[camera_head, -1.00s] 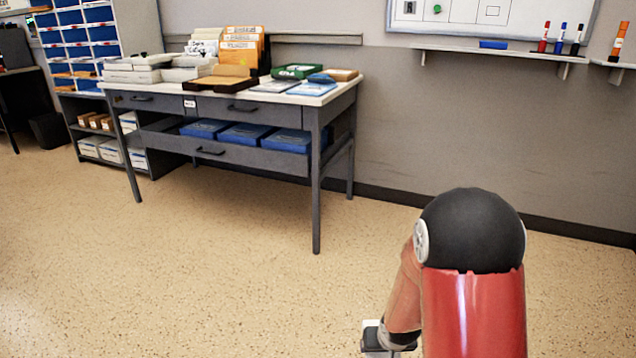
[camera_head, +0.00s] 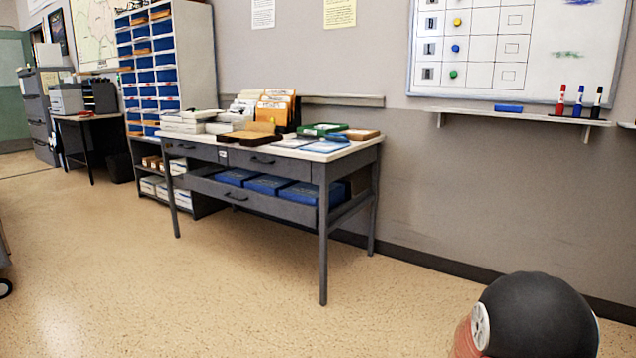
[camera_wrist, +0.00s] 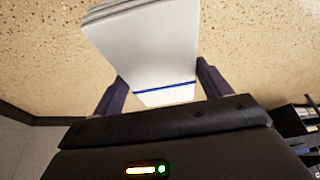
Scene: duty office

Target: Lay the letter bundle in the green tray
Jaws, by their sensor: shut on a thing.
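The letter bundle (camera_wrist: 150,45) is a white stack of envelopes with a blue band around it, in the wrist view. My gripper (camera_wrist: 160,80) is shut on it, one dark finger on each side, and holds it above the speckled floor. The head view does not show the gripper or the bundle; only part of my arm shows at lower right. A low green thing (camera_head: 320,130) lies on the grey desk toward its right end; it is too small to tell if it is the green tray.
The grey desk (camera_head: 322,172) stands against the wall, with white stacks (camera_head: 190,121), an orange folder holder (camera_head: 276,108) and blue boxes (camera_head: 268,185) on its lower level. A pigeonhole shelf (camera_head: 190,62) stands to its left. The floor (camera_head: 200,300) before the desk is clear.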

